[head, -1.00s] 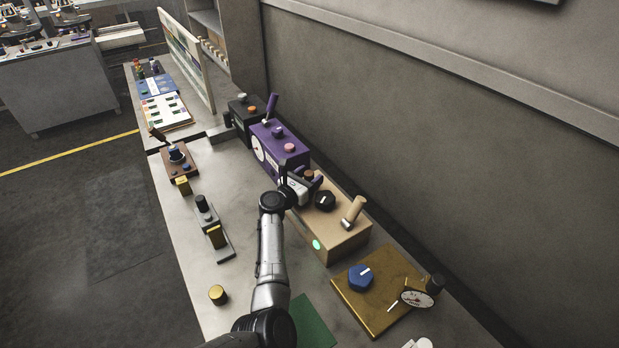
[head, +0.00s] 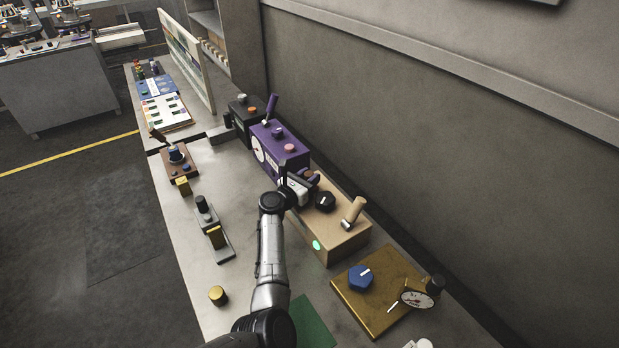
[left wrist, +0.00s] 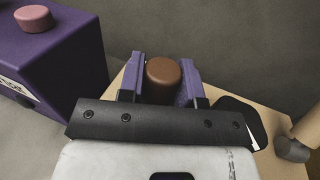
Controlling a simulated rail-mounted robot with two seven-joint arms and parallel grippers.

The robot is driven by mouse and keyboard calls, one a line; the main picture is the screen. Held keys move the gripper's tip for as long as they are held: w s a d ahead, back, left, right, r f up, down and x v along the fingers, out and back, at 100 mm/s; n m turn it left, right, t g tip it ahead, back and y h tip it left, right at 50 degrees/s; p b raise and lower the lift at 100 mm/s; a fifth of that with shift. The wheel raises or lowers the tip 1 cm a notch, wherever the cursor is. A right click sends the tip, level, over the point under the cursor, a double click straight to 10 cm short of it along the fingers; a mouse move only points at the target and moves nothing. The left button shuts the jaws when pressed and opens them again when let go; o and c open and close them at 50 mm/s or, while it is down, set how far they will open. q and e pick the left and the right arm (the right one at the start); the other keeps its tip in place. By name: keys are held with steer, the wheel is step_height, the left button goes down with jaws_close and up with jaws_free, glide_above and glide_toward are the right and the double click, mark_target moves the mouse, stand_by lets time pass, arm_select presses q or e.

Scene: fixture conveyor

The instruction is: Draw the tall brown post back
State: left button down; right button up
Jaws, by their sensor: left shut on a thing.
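The tall brown post (left wrist: 163,78) stands on the tan box (head: 338,240), near the box's end by the purple box. In the left wrist view its rounded brown top sits between the two purple fingers. My left gripper (head: 309,176) is shut on the post, with one finger on each side of it. The lower part of the post is hidden by the gripper body. In the head view only a little of the brown top (head: 310,173) shows between the fingers. My right gripper is in neither view.
The tan box also bears a black knob (head: 325,201) and a cream-handled lever (head: 354,212), close beside the gripper. A purple box (head: 280,150) with a pink button stands on the other side. A brass plate (head: 377,300) with a blue knob lies nearer.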

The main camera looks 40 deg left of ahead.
arm_select(q)
steer(key=a, duration=0.2)
steer(key=w+a+b, duration=0.1)
steer(key=a, duration=0.1)
steer(key=shift+w+f, duration=0.1)
steer(key=c, duration=1.2)
jaws_free()
steer(key=shift+f, duration=0.1)
steer(key=o, duration=0.4)
steer(key=shift+a, duration=0.15)
steer(key=shift+r, duration=0.2)
steer(key=shift+s, duration=0.25)
steer(key=shift+s+p, duration=1.45)
steer(key=shift+s, duration=5.2)
